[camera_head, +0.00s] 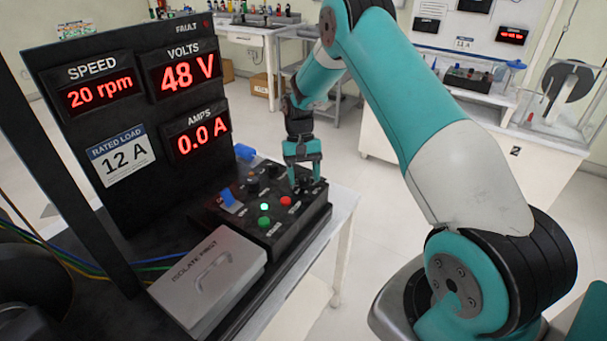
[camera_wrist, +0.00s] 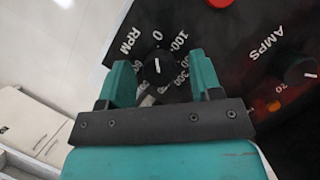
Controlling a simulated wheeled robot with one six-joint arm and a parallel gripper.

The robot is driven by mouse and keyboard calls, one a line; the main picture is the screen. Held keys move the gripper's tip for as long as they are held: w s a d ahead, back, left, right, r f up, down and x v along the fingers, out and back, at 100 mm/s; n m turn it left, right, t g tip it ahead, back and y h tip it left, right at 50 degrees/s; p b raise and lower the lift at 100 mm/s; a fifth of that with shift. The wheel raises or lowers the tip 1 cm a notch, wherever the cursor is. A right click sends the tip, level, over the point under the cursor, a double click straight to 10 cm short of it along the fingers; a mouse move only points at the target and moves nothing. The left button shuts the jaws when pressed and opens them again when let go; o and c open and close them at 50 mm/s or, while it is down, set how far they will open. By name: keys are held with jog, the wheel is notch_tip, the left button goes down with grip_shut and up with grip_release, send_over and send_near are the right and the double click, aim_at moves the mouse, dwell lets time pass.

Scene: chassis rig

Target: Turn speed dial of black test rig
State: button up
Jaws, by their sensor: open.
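The black test rig (camera_head: 140,66) stands on the left with a display panel reading SPEED 20 rpm, VOLTS 48 V and AMPS 0.0 A. Its black control box (camera_head: 296,226) sits in front, on the bench. In the wrist view the speed dial (camera_wrist: 158,67) is a black knob with a white pointer mark, on a scale marked RPM. My gripper (camera_wrist: 162,80) is open, with one teal finger on each side of this dial. I cannot tell whether the fingers touch it. In the head view my gripper (camera_head: 304,178) is over the box's far right end and hides the dial.
An AMPS knob (camera_wrist: 300,72) is beside the speed dial. The box also carries a green button (camera_head: 264,222), a red button (camera_head: 285,201) and a blue switch (camera_head: 228,197). A grey "ISOLATE FIRST" cover (camera_head: 207,275) lies nearer. Cables run at the left.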

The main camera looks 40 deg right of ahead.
jog(key=p+v, duration=0.3)
jog(key=v, duration=1.4)
jog(key=shift+r+p, duration=0.2)
jog(key=shift+p, duration=0.15)
jog(key=shift+w, duration=0.15)
